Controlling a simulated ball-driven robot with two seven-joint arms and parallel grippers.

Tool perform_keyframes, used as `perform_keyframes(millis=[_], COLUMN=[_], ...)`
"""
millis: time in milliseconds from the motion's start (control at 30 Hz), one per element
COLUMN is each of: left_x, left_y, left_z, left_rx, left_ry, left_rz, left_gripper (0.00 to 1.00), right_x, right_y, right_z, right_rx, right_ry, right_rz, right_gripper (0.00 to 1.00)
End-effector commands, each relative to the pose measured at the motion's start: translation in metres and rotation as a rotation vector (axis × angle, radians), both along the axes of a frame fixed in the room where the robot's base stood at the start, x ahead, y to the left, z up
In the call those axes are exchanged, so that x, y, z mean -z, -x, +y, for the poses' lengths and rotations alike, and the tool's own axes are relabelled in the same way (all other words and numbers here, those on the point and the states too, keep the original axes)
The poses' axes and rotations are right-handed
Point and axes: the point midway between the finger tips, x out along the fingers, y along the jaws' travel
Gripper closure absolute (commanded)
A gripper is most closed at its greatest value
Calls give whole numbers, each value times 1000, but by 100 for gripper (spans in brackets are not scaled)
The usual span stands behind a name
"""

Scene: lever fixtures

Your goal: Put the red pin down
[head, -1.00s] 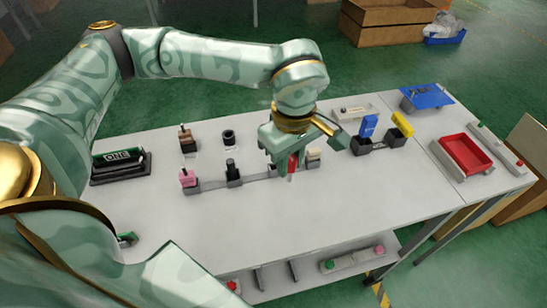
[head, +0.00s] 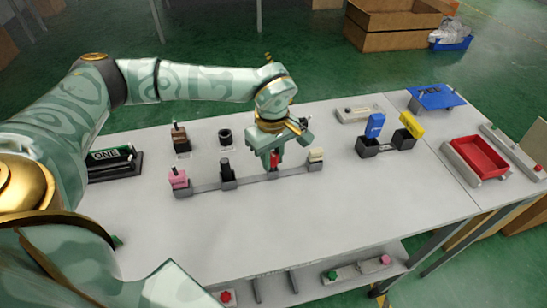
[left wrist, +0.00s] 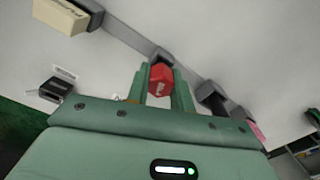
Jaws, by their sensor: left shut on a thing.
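My left gripper (head: 269,158) is shut on the red pin (head: 275,160), above the row of lever bases in the middle of the table. In the left wrist view the red pin (left wrist: 161,80) sits between the two fingers, with a grey base (left wrist: 162,56) just beyond it. In the head view a small grey base (head: 272,173) on the rail is directly below the pin. I cannot tell whether the pin touches that base. My right gripper is not in view.
Along the rail stand a pink lever (head: 179,179), a black lever (head: 227,170) and a cream lever (head: 316,157). Blue and yellow levers (head: 404,140) and a red tray (head: 476,157) are to the right. The table's front (head: 270,225) is clear.

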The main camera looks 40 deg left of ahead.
Motion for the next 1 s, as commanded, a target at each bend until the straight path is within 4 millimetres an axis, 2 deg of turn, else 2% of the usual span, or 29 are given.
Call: perform_keyframes(millis=[233, 267, 300, 333, 667, 767, 1000], left_x=[1, 1, 1, 1, -4, -21, -80], left_y=[0, 0, 0, 0, 0, 0, 0], left_z=[0, 0, 0, 0, 0, 0, -1], left_rx=[0, 0, 0, 0, 0, -1, -1], left_ry=[0, 0, 0, 0, 1, 1, 1], left_rz=[1, 0, 0, 0, -2, -5, -7], left_gripper=[100, 69, 58, 55, 55, 55, 55], right_x=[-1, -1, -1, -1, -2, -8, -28], right_y=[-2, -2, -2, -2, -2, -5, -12], right_z=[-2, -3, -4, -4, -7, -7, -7], right_rx=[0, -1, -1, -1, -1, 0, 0], right_ry=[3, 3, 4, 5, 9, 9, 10], right_rz=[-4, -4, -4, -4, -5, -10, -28], right_gripper=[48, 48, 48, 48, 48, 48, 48])
